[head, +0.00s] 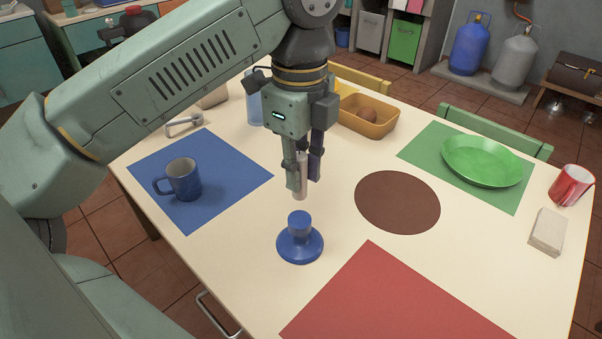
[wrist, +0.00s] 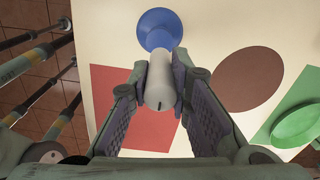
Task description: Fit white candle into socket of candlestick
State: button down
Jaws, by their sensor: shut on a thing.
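The white candle (head: 302,177) is upright between the fingers of my gripper (head: 304,176), with its lower end below the fingertips. In the wrist view my gripper (wrist: 160,80) is shut on the candle (wrist: 160,92), whose near end and dark wick show. The blue candlestick (head: 300,243) stands upright on the table below and slightly in front of the candle in the head view. The candlestick (wrist: 158,26) also shows beyond the candle in the wrist view. The candle and candlestick are apart. The inside of the socket cannot be made out.
A blue mug (head: 184,180) stands on a blue mat at left. A brown round mat (head: 398,202) lies right of the candlestick, and a red mat (head: 395,300) in front. A yellow tray (head: 367,128) and a green plate (head: 482,161) are farther back. Table around the candlestick is clear.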

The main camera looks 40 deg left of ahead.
aim_at(300, 194)
jog(key=shift+f+b, duration=1)
jog(key=shift+f, duration=0.85)
jog(key=shift+f+b, duration=0.75)
jog(key=shift+f+b, duration=1.35)
jog(key=shift+b, duration=0.7)
dwell(2.0)
jog(key=c, duration=1.4)
grip_release()
jog(key=shift+r, duration=0.1)
